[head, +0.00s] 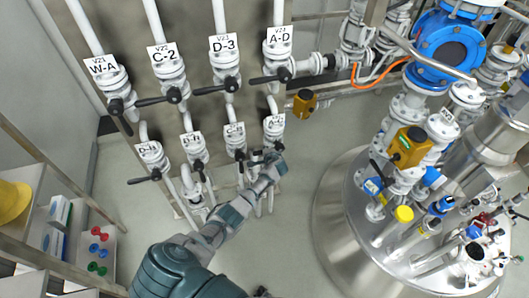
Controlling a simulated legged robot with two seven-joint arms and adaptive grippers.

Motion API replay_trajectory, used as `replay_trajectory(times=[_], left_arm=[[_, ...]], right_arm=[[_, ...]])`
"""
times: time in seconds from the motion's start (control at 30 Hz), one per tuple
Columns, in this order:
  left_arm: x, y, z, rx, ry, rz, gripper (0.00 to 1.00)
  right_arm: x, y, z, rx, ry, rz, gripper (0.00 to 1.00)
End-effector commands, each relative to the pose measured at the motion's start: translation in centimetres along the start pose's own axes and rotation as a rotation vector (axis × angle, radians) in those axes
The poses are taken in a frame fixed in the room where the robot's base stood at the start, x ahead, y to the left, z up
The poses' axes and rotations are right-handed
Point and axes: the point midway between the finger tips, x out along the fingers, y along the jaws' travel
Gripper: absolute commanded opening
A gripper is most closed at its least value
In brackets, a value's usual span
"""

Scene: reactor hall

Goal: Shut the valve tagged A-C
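The valve with a tag that seems to read A-C (274,121) is at the right end of the lower row of pipe valves. Its white body stands upright on a pipe. My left gripper (266,157) is at the valve's lower part, where its black lever sits. Dark parts show around the fingers, and I cannot separate lever from fingertips or tell whether the fingers are closed on it. The lever's direction is largely hidden by the gripper.
An upper row holds valves tagged W-A (101,66), C-2 (163,56), D-3 (222,43) and A-D (278,35). Neighbouring lower valves (235,135) stand close on the left. A large steel vessel (345,215) is at right, a shelf (30,240) at left. Floor between is clear.

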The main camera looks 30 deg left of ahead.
Motion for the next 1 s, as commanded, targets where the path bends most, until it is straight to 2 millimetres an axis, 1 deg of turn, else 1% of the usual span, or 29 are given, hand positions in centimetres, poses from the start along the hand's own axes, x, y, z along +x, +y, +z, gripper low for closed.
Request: replay_trajectory(times=[0.03, 0.23, 0.27, 0.3, 0.37, 0.63, 0.77, 0.87, 1.0], left_arm=[[-0.2, -0.7, -0.5, -0.002, 0.012, -0.011, 0.0], [-0.2, -0.6, -0.6, -0.004, 0.014, -0.01, 0.0], [-0.2, -0.6, -0.6, -0.004, 0.014, -0.01, 0.25], [-0.2, -0.6, -0.6, -0.004, 0.015, -0.01, 0.35], [-0.2, -0.5, -0.6, -0.004, 0.014, -0.009, 0.48], [-0.1, -0.2, -0.3, -0.004, 0.008, -0.003, 0.48], [-0.5, -0.1, -0.3, -0.004, 0.008, -0.003, 0.48], [-1.4, 0.0, -0.3, -0.004, 0.008, -0.002, 0.48], [-3.7, 0.0, -0.3, -0.004, 0.01, -0.002, 0.48]], right_arm=[[0.0, 0.0, 0.0, 0.0, 0.0, 0.0, 0.4], [0.0, 0.0, 0.0, 0.0, 0.0, 0.0, 0.4], [0.0, 0.0, 0.0, 0.0, 0.0, 0.0, 0.4], [0.0, 0.0, 0.0, 0.0, 0.0, 0.0, 0.4], [0.0, 0.0, 0.0, 0.0, 0.0, 0.0, 0.4], [0.0, 0.2, 0.1, -0.002, -0.002, 0.003, 0.4], [0.0, 0.3, 0.2, -0.002, -0.001, 0.004, 0.4], [0.0, 0.2, 0.2, -0.001, -0.001, 0.003, 0.4], [0.0, 0.1, 0.2, -0.001, -0.001, 0.002, 0.4]])
